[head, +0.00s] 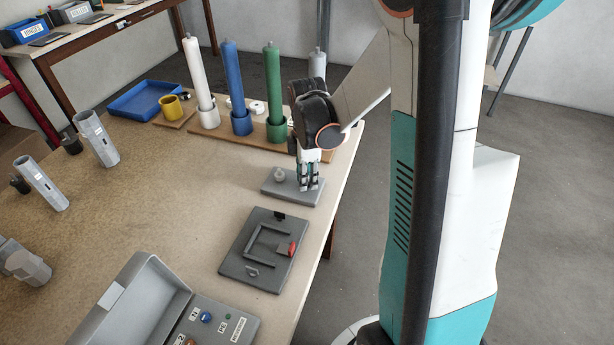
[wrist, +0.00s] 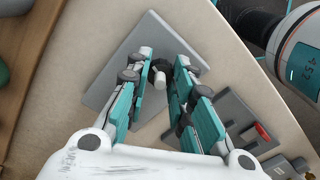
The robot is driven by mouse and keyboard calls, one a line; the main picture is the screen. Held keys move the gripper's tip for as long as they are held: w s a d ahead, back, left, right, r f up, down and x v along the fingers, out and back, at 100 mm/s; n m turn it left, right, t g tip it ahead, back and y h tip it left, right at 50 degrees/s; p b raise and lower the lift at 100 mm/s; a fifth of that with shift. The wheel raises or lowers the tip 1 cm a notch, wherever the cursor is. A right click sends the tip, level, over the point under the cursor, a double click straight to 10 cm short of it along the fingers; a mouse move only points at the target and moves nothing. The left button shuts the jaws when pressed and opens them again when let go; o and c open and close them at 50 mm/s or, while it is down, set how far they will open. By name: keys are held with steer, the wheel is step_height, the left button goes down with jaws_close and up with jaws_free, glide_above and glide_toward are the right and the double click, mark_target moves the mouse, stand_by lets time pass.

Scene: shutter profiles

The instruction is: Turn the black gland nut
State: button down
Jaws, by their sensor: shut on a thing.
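The black gland nut (wrist: 161,66) shows in the wrist view between my fingertips, partly covered by them. My gripper (head: 308,183) points down over a flat grey plate (head: 274,189) near the table's right edge. In the wrist view my gripper (wrist: 160,72) is shut on the nut, one finger on each side. A small pale grey rounded piece (head: 279,174) stands on the plate to the left of my gripper in the head view. The nut is hidden by my fingers in the head view.
A dark fixture plate with a red block (head: 292,249) lies nearer. White, blue and green posts (head: 273,85) stand behind on a wooden board. A grey open box (head: 150,300) and a button panel (head: 222,325) are in front.

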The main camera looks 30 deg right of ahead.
stand_by(0.4)
steer(key=c, duration=1.4)
jaws_free()
steer(key=shift+o, duration=0.2)
step_height(320, 180, up, 12)
